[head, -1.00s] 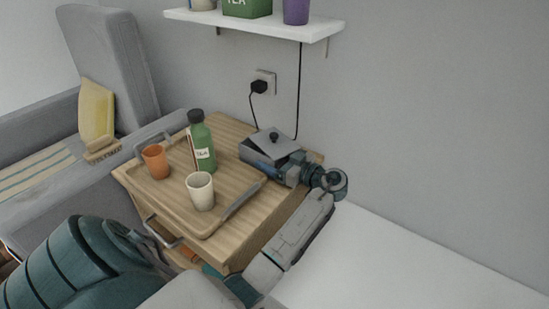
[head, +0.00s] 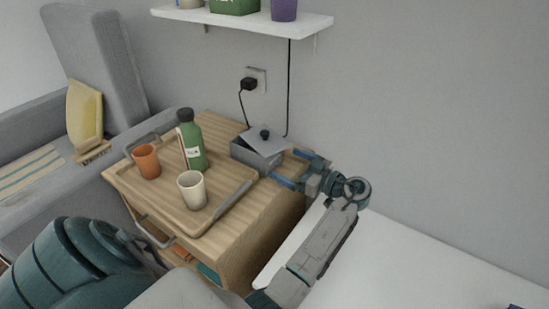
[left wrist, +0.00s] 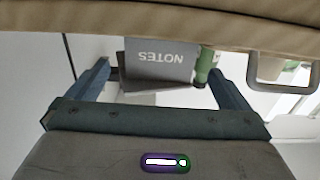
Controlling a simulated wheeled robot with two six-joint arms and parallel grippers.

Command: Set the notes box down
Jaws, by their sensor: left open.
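The notes box (head: 258,154) is a grey box with a tilted grey lid and a dark knob. It sits on the back right corner of the wooden cabinet top (head: 222,128), beside the tray. In the left wrist view its NOTES label (left wrist: 158,58) shows upside down, beyond the fingers. My left gripper (head: 291,168) is open and empty, just right of the box, fingers pointing at it with a small gap. The left wrist view shows both fingers spread (left wrist: 158,76). My right gripper is not in view.
A wooden tray (head: 222,207) holds an orange cup (head: 146,161), a cream cup (head: 192,190) and a green bottle (head: 194,146). A wall shelf (head: 240,22) hangs above. A black cable (head: 289,90) runs down behind the box. A grey sofa (head: 90,70) stands left.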

